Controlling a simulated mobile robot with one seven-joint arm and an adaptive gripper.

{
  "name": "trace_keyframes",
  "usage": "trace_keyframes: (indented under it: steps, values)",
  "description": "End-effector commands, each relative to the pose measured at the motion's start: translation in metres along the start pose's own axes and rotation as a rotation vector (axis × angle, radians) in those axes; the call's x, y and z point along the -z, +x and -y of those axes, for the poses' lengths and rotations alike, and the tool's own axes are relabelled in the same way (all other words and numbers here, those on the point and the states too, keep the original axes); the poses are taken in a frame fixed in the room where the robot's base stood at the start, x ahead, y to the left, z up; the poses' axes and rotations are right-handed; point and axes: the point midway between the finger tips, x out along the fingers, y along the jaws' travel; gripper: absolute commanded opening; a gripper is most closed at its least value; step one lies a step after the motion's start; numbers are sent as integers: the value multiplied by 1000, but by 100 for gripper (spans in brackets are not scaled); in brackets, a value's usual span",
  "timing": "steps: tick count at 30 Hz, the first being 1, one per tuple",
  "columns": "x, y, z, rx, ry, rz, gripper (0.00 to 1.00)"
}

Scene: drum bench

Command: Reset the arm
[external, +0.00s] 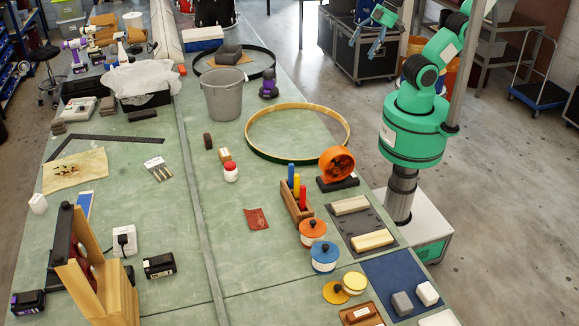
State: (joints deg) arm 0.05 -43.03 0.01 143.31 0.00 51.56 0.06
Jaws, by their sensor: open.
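My green arm stands at the right of the bench in the external view. It is raised and folded back, with its base beside the bench edge. My gripper (365,44) is up near the top of the picture, right of the bench's far part. Its two fingers are spread apart with nothing seen between them. It is clear of the bench things, with dark wheeled cases behind it in the picture.
The green bench (185,225) is crowded. Near my arm are an orange round device (337,163), a wooden hoop (345,122), a wooden holder with coloured handles (296,205) and lidded pots (324,258). A grey bucket (223,95) stands farther back. Open floor (500,190) lies to the right.

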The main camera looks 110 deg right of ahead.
Motion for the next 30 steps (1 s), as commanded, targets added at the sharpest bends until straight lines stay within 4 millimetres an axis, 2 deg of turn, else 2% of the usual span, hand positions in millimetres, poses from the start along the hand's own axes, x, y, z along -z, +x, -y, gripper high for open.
trace_keyframes:
  steps: [11, 24, 30]
  values:
    - [-3, 6, 0, 0, -1, 0, 82]
    - [-28, 52, 0, 0, -2, 0, 82]
    - [-31, 59, 0, 0, -2, 0, 82]
